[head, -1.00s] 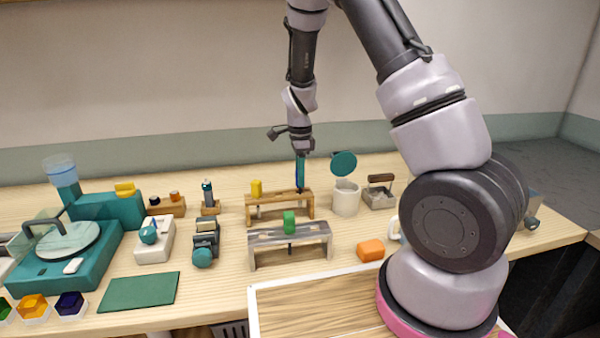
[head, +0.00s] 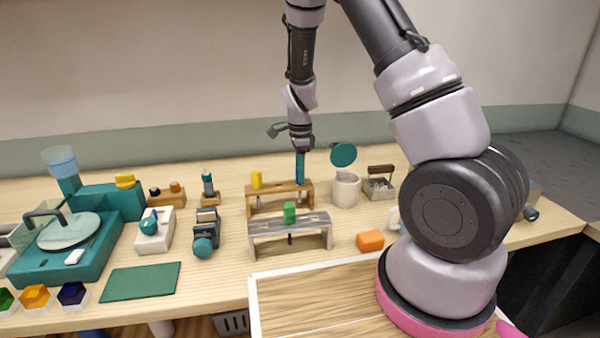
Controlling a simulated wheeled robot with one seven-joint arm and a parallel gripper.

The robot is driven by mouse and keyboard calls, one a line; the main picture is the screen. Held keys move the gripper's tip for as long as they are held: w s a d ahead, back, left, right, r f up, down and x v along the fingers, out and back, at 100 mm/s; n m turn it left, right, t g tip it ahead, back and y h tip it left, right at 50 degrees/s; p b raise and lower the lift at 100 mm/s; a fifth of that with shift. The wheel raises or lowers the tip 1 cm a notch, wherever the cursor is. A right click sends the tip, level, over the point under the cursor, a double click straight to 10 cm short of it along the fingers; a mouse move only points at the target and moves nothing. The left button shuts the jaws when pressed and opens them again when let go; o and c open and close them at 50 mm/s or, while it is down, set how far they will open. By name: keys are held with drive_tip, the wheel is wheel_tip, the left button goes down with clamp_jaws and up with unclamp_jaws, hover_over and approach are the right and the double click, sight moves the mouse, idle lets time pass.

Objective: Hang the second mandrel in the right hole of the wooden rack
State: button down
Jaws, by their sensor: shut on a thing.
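The brown wooden rack (head: 279,190) stands at the back middle of the bench. A mandrel with a yellow grip (head: 256,179) is at its left end. My gripper (head: 300,181) points straight down at the rack's right end. It is shut on a blue mandrel (head: 301,168), of which only a thin blue strip shows between the teal fingers. The fingertips are at the height of the rack's top board. I cannot tell whether the mandrel's rod is in the right hole. A green-gripped mandrel (head: 289,212) hangs in the grey rack (head: 262,229) in front.
A pale canister (head: 346,191) with a raised teal lid (head: 343,154) stands close right of the rack. A box with a dark handle (head: 380,188) is beyond it. An orange block (head: 370,240) lies front right. The teal machine (head: 50,257) fills the left.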

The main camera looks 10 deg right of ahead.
drive_tip(key=c, duration=0.5)
unclamp_jaws()
wheel_tip(320, 180, up, 11)
drive_tip(key=shift+f, duration=0.1)
drive_tip(key=s+d+r+n+t+y, duration=0.1)
drive_tip(key=s+d+r+n+t, duration=0.15)
drive_tip(key=s+r+n, duration=0.5)
drive_tip(key=s+d+r+n+t+y, duration=0.25)
drive_tip(key=s+r, duration=0.55)
drive_tip(key=r, duration=0.6)
drive_tip(key=shift+s+d+r+n+t+h, duration=0.35)
drive_tip(key=shift+s+n, duration=0.3)
drive_tip(key=shift+s, duration=0.7)
drive_tip(key=shift+s+d+r+n+t+h, duration=0.15)
drive_tip(key=shift+s+d+r+n+t, duration=0.4)
drive_tip(key=shift+s, duration=0.85)
drive_tip(key=shift+s+d+r+n+t+h, duration=0.1)
drive_tip(key=shift+s+r+n+t+h, duration=0.15)
drive_tip(key=shift+s+n, duration=0.85)
drive_tip(key=shift+s+m, duration=0.25)
drive_tip(key=shift+m, duration=0.15)
